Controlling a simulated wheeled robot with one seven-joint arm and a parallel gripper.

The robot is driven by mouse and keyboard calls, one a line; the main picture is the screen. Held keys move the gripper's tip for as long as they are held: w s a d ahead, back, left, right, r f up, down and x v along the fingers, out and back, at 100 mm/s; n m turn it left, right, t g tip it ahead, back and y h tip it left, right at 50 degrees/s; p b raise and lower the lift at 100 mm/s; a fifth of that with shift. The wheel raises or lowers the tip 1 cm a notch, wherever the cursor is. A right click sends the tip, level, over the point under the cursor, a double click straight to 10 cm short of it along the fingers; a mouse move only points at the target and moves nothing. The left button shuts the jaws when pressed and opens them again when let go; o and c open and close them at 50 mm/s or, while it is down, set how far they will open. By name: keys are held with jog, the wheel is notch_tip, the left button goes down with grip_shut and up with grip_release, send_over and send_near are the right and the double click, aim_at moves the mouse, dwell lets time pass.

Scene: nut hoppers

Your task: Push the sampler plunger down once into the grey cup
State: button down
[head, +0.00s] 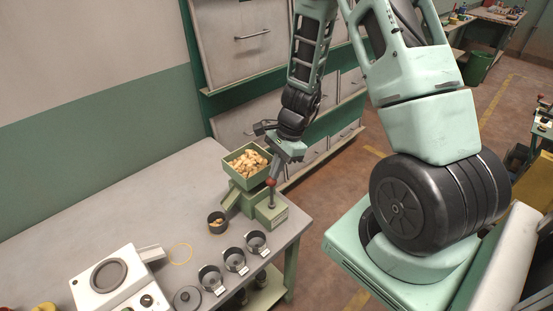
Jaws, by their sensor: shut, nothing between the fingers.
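The sampler (238,196) is a green stand with a square hopper (262,172) full of pale nuts, at the table's far right corner. Its plunger (271,183) has a red knob on a thin upright stem that shows above the green base block. My gripper (275,174) is shut and points down, its tips right at the red knob; I cannot tell whether they touch it. A dark grey cup (217,230) stands at the foot of the sampler's chute (230,195), with some yellowish pieces in it.
Several dark cups with white labels stand along the front edge, one of them here (256,241). A yellow ring (179,254) lies on the grey table (130,205). Drawers (235,35) stand behind.

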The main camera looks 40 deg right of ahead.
jog(key=shift+s+f, duration=0.2)
jog(key=shift+f, duration=0.1)
jog(key=p+v, duration=0.2)
jog(key=v, duration=1.2)
jog(key=shift+w+r+p, duration=0.25)
jog(key=shift+r+p, duration=0.05)
jog(key=shift+r, duration=0.05)
dwell(0.5)
